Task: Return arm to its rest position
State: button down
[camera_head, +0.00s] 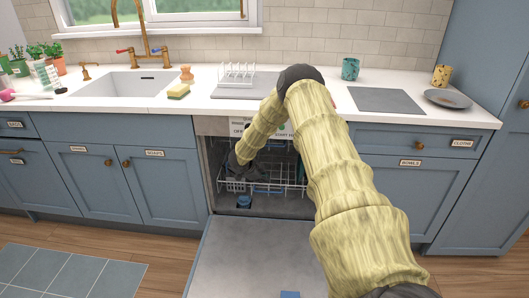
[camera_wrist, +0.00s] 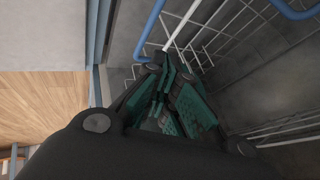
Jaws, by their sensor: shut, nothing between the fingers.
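My arm reaches over the counter edge and down into the open dishwasher (camera_head: 212,180). My gripper shows in the wrist view (camera_wrist: 168,100), shut and empty, with its dark green fingers together. In the head view the end of the arm is at the left of the dishwasher's opening, and the fingers there are too dark to make out. In the wrist view the fingers are close to the white wire rack (camera_wrist: 238,28) and a blue bar (camera_wrist: 149,30). I cannot tell whether they touch.
The dishwasher door (camera_head: 250,255) is folded down in front. The sink (camera_head: 125,85) is at left.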

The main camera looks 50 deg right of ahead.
jog(key=shift+a, duration=0.15)
